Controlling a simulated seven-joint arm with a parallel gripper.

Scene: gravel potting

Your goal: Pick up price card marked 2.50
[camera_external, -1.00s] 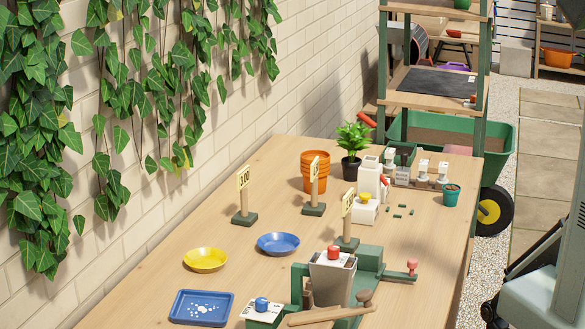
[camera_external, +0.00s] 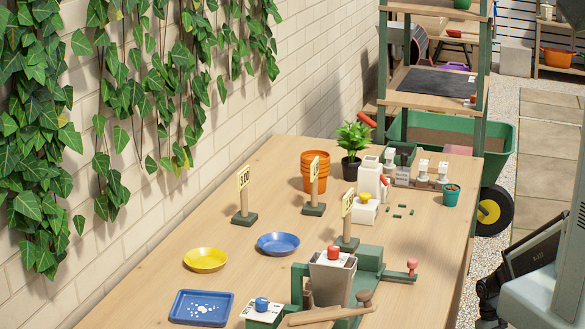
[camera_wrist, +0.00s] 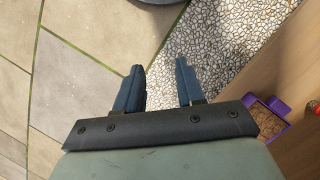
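Three cream price cards on wooden posts with dark green bases stand on the table in the external view. They are the left card (camera_external: 243,178), the middle card (camera_external: 315,166) and the right card (camera_external: 348,203). The left card seems to end in 00. The figures on the other two are too small and slanted to read, so I cannot tell which is marked 2.50. My gripper (camera_wrist: 160,88) is open and empty in the wrist view, over paving and gravel beside the table. No card shows in the wrist view.
A yellow dish (camera_external: 205,260), blue dish (camera_external: 278,244) and blue tray (camera_external: 202,308) lie at the front left. A green-framed device with a grey hopper (camera_external: 330,281) stands close to the right card. Orange pots (camera_external: 314,172) and a plant (camera_external: 352,150) stand behind. The middle table is fairly clear.

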